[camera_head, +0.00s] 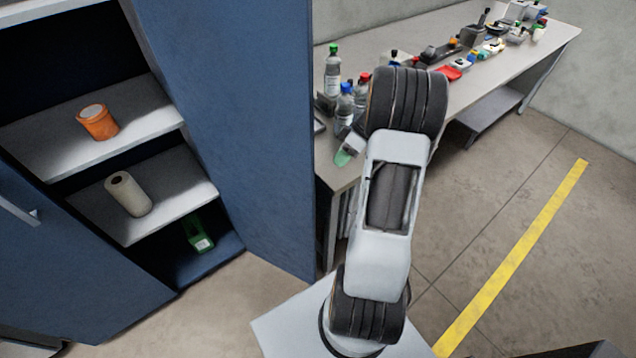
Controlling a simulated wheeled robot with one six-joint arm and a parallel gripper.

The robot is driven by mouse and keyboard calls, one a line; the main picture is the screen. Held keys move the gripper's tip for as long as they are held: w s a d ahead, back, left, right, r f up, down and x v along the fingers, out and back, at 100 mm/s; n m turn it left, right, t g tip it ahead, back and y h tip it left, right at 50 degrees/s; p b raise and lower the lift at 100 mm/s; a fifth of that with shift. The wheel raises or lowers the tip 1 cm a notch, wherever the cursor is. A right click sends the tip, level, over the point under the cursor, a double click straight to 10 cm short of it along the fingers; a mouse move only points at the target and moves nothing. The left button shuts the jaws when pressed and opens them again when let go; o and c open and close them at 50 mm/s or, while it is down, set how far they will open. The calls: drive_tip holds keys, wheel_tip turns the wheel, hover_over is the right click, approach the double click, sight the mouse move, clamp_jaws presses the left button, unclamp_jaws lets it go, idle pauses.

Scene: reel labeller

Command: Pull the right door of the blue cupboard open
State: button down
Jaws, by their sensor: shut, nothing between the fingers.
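The blue cupboard's right door (245,110) is a tall blue panel standing swung out to the right of the shelves, its lower corner near the bench's leg. The cupboard's inside shows, with a grey upper shelf (60,160) and a lower shelf (165,205). The left door (75,270) slants across the lower left, with a pale bar handle at the picture's left edge. My arm rises right of the right door, apart from it in the picture.
An orange pot (98,122), a pale roll (128,194) and a green object (200,236) are in the cupboard. A bench (520,62) with bottles (345,106) and several small items stands behind my arm. Floor around the yellow line (515,255) is clear.

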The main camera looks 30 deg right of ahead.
drive_tip(key=s+a+f+p, duration=0.1)
drive_tip(key=a+f+p, duration=0.2)
drive_tip(key=a+f, duration=0.3)
drive_tip(key=shift+s+a+f, duration=0.15)
drive_tip(key=shift+s+a, duration=0.2)
drive_tip(key=shift+a, duration=0.65)
